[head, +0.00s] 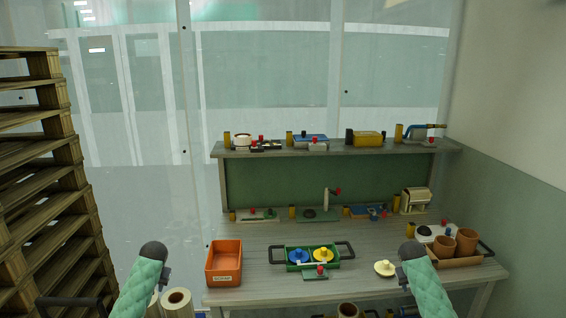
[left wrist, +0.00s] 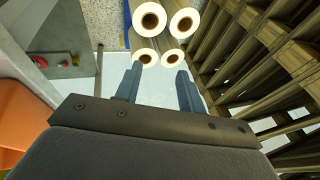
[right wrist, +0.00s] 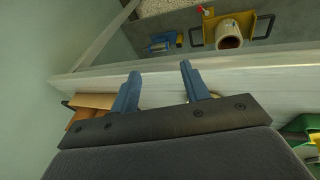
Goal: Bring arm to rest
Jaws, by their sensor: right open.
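My left gripper (left wrist: 158,80) is in the left wrist view with its two blue fingers apart and nothing between them. It points down towards several large rolls (left wrist: 150,22) with brown cores standing on the floor. My right gripper (right wrist: 157,80) is in the right wrist view, also open and empty, above the table's edge (right wrist: 100,78). In the head view my green left arm (head: 140,285) shows left of the table and my green right arm (head: 424,280) at its front right. I cannot make out either gripper's fingers there.
Stacked wooden pallets (head: 40,200) stand at the left. The table (head: 385,296) holds an orange bin (head: 224,270), a green tray with blue and yellow parts (head: 310,257), a pale yellow part (head: 385,268) and brown cups (head: 466,240). A shelf (head: 340,151) with several parts runs behind.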

